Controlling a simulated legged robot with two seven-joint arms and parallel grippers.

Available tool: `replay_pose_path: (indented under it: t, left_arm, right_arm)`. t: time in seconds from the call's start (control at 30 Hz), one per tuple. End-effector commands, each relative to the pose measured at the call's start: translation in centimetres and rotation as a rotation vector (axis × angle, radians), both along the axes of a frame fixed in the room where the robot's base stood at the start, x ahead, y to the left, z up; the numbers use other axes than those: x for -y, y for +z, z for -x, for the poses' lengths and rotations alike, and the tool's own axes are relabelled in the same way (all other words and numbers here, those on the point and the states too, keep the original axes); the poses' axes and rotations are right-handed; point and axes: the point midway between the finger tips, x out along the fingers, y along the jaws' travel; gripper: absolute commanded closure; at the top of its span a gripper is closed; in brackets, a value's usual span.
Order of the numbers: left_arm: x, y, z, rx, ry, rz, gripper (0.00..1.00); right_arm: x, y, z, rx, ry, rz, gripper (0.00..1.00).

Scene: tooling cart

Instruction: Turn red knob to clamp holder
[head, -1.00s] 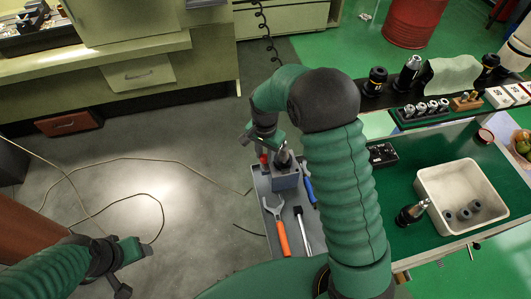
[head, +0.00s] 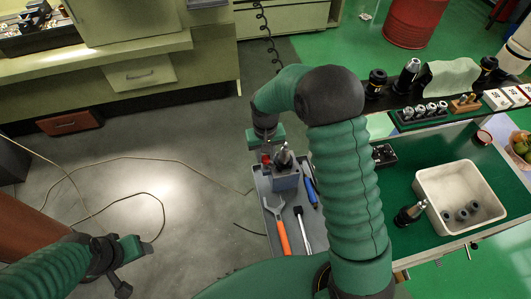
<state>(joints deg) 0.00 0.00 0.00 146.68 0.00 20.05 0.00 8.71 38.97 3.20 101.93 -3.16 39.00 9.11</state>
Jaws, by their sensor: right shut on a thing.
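The red knob (head: 265,158) sits on the left side of a grey-blue clamping block (head: 286,181) on the narrow grey tray. A metal tool holder (head: 284,157) stands upright in the block's top. My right gripper (head: 266,150) comes down from above and is shut on the red knob. Its fingers and wrist partly hide the knob. My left gripper (head: 124,267) hangs at the lower left over the floor, far from the block and with nothing visible in it. Whether its fingers are apart is unclear.
An orange-handled wrench (head: 282,232), a black-headed tool (head: 302,229) and a blue-handled tool (head: 310,192) lie on the tray around the block. At right, a white bin (head: 431,190) with grey parts and another tool holder (head: 409,214) stand on the green worktop. My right arm hides part of it.

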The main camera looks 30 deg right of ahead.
Motion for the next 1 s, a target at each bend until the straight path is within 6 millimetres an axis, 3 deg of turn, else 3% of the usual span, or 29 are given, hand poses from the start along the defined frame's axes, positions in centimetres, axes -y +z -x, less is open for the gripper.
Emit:
replay_pose_path:
  t: [0.5, 1.0]
  left_arm:
    - [0.0, 1.2, 0.0, 0.0, 0.0, 0.0, 0.37]
    - [0.0, 1.7, 0.0, 0.0, 0.0, 0.0, 0.37]
  right_arm:
    - [0.0, -0.1, 0.4, -0.01, 0.46, -0.005, 1.0]
    - [0.1, -0.2, 0.5, -0.011, 0.669, -0.004, 1.0]
